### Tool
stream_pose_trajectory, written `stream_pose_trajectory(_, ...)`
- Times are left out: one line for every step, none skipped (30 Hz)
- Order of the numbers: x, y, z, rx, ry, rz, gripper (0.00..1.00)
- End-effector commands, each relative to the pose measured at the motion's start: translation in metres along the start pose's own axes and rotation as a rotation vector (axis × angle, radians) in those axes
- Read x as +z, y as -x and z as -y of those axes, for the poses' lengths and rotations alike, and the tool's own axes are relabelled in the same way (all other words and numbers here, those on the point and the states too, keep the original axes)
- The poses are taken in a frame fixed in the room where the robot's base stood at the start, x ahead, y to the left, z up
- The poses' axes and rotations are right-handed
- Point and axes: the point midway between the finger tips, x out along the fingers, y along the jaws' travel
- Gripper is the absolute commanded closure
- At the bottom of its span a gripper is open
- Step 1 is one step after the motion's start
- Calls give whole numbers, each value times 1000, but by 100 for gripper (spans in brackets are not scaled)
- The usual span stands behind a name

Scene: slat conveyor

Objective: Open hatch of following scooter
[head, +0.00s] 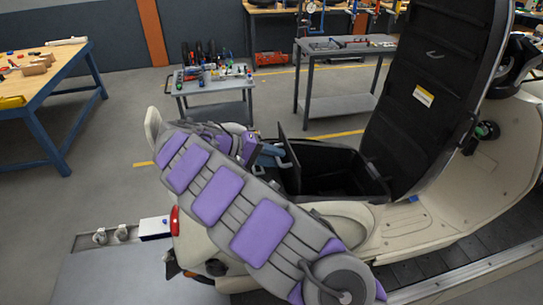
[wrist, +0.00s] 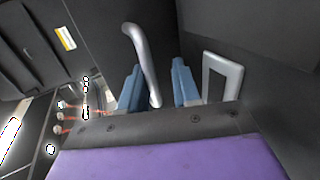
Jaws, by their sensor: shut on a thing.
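The scooter (head: 390,232) stands at the right with a cream body. Its large black seat underside (head: 425,90) is raised, and the black storage bin (head: 335,165) below is open at the top. A thin black hatch panel (head: 288,150) stands nearly upright at the bin's left side. My gripper (head: 270,155) has blue fingers beside this panel. In the wrist view, my gripper (wrist: 157,88) is shut on a curved silver handle (wrist: 142,55) that runs between its fingers. A rectangular silver loop (wrist: 232,78) sits to the right, outside the fingers.
A grey tool cart (head: 215,85) and a grey metal table (head: 345,45) stand behind the scooter. A wooden workbench (head: 50,75) is at the far left. The conveyor's slats (head: 440,270) run under the scooter. Open floor lies left of my arm.

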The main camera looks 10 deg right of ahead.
Motion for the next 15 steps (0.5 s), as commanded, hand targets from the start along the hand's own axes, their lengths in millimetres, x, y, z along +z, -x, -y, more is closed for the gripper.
stream_pose_trajectory(0,-2,5,-10,6,0,75)
stream_pose_trajectory(0,-2,5,-10,6,-1,72)
stream_pose_trajectory(0,-1,4,-10,5,-2,68)
stream_pose_trajectory(0,-1,4,-10,4,-3,66)
stream_pose_trajectory(0,0,4,-10,4,-3,63)
stream_pose_trajectory(1,0,3,-9,4,-4,62)
stream_pose_trajectory(1,1,2,-9,3,-4,62)
stream_pose_trajectory(1,2,1,-9,3,-5,62)
stream_pose_trajectory(1,3,-1,-8,2,-5,62)
stream_pose_trajectory(2,5,-4,-8,1,-6,62)
stream_pose_trajectory(2,6,-6,-7,1,-6,62)
stream_pose_trajectory(2,9,-11,-6,0,-5,62)
stream_pose_trajectory(3,12,-15,-5,-1,-5,62)
stream_pose_trajectory(4,14,-19,-4,-2,-4,62)
stream_pose_trajectory(5,17,-25,-3,-3,-3,62)
